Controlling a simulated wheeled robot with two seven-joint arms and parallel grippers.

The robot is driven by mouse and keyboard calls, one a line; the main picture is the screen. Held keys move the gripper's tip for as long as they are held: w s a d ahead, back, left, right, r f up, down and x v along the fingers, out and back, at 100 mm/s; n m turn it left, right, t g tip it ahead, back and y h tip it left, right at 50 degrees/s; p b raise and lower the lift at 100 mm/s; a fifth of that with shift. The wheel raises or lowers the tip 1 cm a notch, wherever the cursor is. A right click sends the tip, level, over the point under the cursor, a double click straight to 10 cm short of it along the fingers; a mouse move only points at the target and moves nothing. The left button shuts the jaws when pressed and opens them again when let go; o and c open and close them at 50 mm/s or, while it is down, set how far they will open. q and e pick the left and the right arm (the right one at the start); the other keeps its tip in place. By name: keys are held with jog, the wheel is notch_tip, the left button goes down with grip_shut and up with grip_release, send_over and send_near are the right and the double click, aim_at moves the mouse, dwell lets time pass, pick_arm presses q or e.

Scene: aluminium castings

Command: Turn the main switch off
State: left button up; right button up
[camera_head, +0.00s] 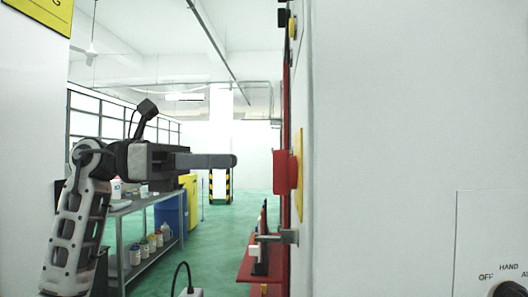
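A red switch handle (285,172) sits on a yellow plate (298,172). It is on the side of a cabinet, seen nearly edge-on, so its setting is hard to read. I take it as the main switch. My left gripper (234,161) comes in from the left and points right, level with the upper part of the red handle. In the picture a gap lies between its tip and the handle. Its fingers are seen from the side and overlap, so their opening is hidden. My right gripper is not in view.
A grey cabinet wall (400,120) fills the right. A black selector knob (510,290) marked OFF and HAND shows at lower right. A metal handle (288,237) juts out below the red switch. A shelf table (140,204) with bottles stands behind my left arm. Green floor lies open between.

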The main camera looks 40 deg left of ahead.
aim_at(284, 172)
pick_arm(q)
jog(key=p+x, duration=0.1)
jog(key=x, duration=0.6)
jog(key=shift+d, duration=0.1)
grip_shut()
